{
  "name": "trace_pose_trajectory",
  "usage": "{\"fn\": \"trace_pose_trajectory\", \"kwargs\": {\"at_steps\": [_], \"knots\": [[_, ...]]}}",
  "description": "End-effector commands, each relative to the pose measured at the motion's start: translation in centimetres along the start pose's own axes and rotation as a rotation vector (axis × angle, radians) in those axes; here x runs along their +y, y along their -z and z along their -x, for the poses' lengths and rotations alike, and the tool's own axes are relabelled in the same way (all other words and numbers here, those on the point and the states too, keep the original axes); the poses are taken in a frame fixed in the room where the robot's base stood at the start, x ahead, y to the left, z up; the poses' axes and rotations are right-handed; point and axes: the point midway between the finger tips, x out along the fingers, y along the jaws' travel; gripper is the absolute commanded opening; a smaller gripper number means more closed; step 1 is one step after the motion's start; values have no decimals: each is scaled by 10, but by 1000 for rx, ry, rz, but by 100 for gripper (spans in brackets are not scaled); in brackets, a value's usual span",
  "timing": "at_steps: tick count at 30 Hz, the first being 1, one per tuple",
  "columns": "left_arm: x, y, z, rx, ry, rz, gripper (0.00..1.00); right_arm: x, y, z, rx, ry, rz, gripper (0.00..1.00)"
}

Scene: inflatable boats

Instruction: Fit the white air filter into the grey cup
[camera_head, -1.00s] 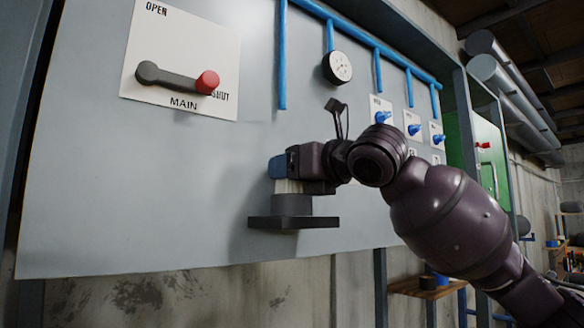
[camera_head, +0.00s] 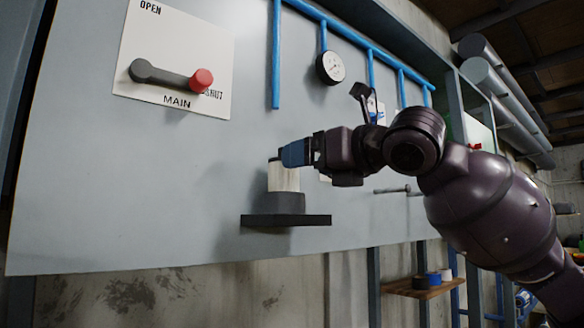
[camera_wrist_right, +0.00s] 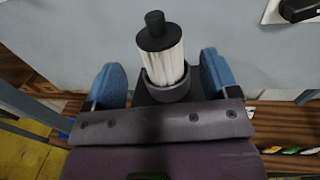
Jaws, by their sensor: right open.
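The white air filter (camera_head: 284,178) stands upright in the grey cup (camera_head: 276,202), which sits on a dark shelf (camera_head: 308,220) on the panel. In the right wrist view the white pleated filter (camera_wrist_right: 164,57) has a black cap with a knob, and its lower end is inside the rim of the cup (camera_wrist_right: 169,91). My right gripper (camera_head: 288,155) is at the height of the filter's top. Its blue fingers (camera_wrist_right: 165,82) are apart, one to each side of the filter and clear of it. My left gripper is in no view.
The grey panel carries a red-knobbed main lever (camera_head: 201,80), a gauge (camera_head: 330,68) and blue pipes (camera_head: 277,60) above the shelf. A wooden shelf (camera_head: 410,291) with small items is low on the right. Space left of the cup is clear.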

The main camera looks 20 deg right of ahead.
Motion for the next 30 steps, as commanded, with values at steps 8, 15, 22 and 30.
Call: {"fn": "trace_pose_trajectory", "kwargs": {"at_steps": [8,15,22,30], "knots": [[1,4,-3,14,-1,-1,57,-1,1,44,0,2,1,80],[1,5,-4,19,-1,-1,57,0,0,58,0,-1,0,80],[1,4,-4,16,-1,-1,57,0,0,59,0,-1,0,80],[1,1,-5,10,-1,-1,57,0,0,59,0,-1,0,80]]}}
